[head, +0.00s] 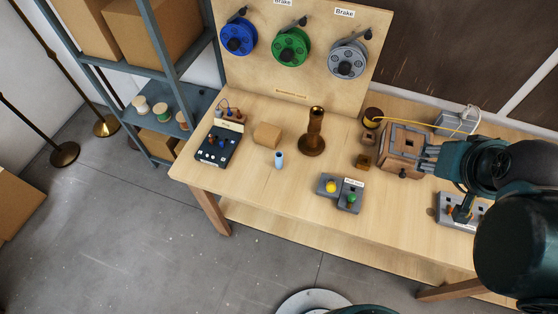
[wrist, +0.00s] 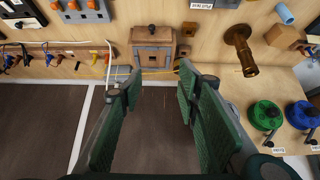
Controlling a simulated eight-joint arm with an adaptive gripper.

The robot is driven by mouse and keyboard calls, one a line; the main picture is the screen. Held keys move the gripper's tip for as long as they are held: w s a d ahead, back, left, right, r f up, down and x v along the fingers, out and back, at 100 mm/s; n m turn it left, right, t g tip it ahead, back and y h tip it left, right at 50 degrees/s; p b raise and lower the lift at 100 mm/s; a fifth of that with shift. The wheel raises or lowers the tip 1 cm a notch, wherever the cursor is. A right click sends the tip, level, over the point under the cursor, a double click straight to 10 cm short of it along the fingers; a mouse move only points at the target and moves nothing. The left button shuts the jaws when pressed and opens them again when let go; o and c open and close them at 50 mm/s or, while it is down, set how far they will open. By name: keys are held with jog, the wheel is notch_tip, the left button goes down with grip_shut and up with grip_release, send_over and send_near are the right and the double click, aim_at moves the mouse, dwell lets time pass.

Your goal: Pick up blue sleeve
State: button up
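The blue sleeve (head: 279,159) is a small light-blue cylinder standing upright on the wooden table, left of the middle in the head view. It also shows in the wrist view (wrist: 284,13), at the upper right. My gripper (head: 428,158) is well to the right of the sleeve in the head view, by a wooden box. In the wrist view my gripper (wrist: 157,82) has its green-padded fingers spread, with nothing held between them.
The wooden box (head: 403,141) is near my fingers. A brass lamp stem (head: 314,134) on a round base stands right of the sleeve, a wooden block (head: 267,135) behind it. A meter (head: 218,145) lies left. A button box (head: 340,191) is front-right. Bare table surrounds the sleeve.

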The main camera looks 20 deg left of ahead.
jog(key=shift+w+a, duration=0.1)
jog(key=shift+a, duration=0.05)
dwell(0.5)
jog(key=w+a+f+n+g+y, duration=0.1)
jog(key=w+a+f+n+g, duration=0.1)
jog(key=w+a, duration=0.65)
jog(key=n+g+h+p, duration=0.1)
jog(key=n+g+p, duration=0.1)
jog(key=n+g, duration=0.3)
send_over(279, 160)
jog(key=w, duration=0.1)
notch_tip(279, 160, down, 21)
jog(key=shift+a+r, duration=0.1)
jog(key=shift+a, duration=0.1)
jog(key=shift+f, duration=1.3)
